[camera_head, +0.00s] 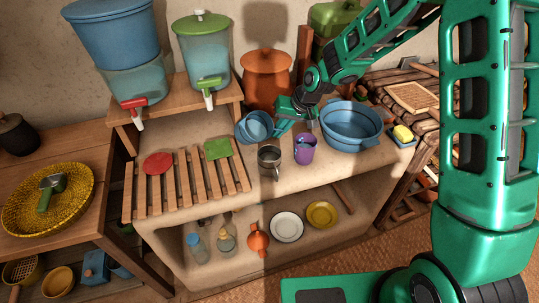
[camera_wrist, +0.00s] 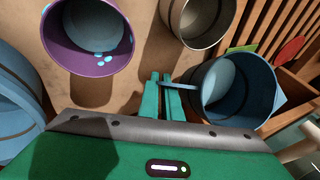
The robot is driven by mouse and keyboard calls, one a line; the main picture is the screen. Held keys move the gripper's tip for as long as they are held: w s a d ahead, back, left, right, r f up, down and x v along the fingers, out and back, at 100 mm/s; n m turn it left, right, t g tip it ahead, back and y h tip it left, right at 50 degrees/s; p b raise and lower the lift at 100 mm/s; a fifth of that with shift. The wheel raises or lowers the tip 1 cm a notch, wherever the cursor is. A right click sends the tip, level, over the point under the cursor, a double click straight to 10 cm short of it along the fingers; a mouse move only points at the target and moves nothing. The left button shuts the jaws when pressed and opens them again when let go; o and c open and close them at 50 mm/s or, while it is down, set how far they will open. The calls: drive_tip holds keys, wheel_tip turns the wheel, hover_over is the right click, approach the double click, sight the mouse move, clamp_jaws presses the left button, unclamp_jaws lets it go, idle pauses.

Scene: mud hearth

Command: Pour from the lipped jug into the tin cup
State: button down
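The blue lipped jug (camera_head: 250,131) is at the tip of my gripper (camera_head: 284,117), left of it and behind the tin cup. In the wrist view the jug (camera_wrist: 205,92) shows its open mouth, a lighter blue inside and a pointed lip on the right. Its handle runs between the two fingers of my gripper (camera_wrist: 163,95), which look closed on it. The grey tin cup (camera_head: 269,160) stands upright on the ledge in front of the jug. It also shows at the top of the wrist view (camera_wrist: 185,30). I cannot tell whether the jug touches the ledge.
A large blue basin (camera_head: 350,140) is farther right. A slatted rack (camera_head: 180,188) lies to the left, dispensers (camera_head: 203,62) and an orange pot (camera_head: 267,80) behind.

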drive_tip(key=shift+w+a+r+t+y+p, duration=0.15)
drive_tip(key=shift+t+y+p, duration=0.35)
drive_tip(key=shift+t, duration=0.3)
idle(0.7)
drive_tip(key=shift+w+r+t+y, duration=0.1)
drive_tip(key=shift+r+t+y, duration=0.3)
drive_tip(key=shift+t, duration=0.3)
idle(1.2)
drive_tip(key=shift+f+n+t+y, duration=0.3)
drive_tip(key=shift+t+y, duration=0.2)
drive_tip(key=shift+t, duration=0.2)
idle(2.3)
drive_tip(key=shift+a, duration=0.1)
drive_tip(key=shift+w+r, duration=0.1)
drive_tip(key=shift+r+g+h, duration=0.35)
drive_tip(key=shift+g+h, duration=0.15)
drive_tip(key=shift+g, duration=0.2)
drive_tip(key=shift+f+g+h, duration=0.4)
drive_tip(key=shift+f+g, duration=0.05)
drive_tip(key=shift+g, duration=0.25)
drive_tip(key=shift+s+d+f+g+h, duration=0.25)
drive_tip(key=shift+s+g+h, duration=0.1)
drive_tip(key=shift+g, duration=0.25)
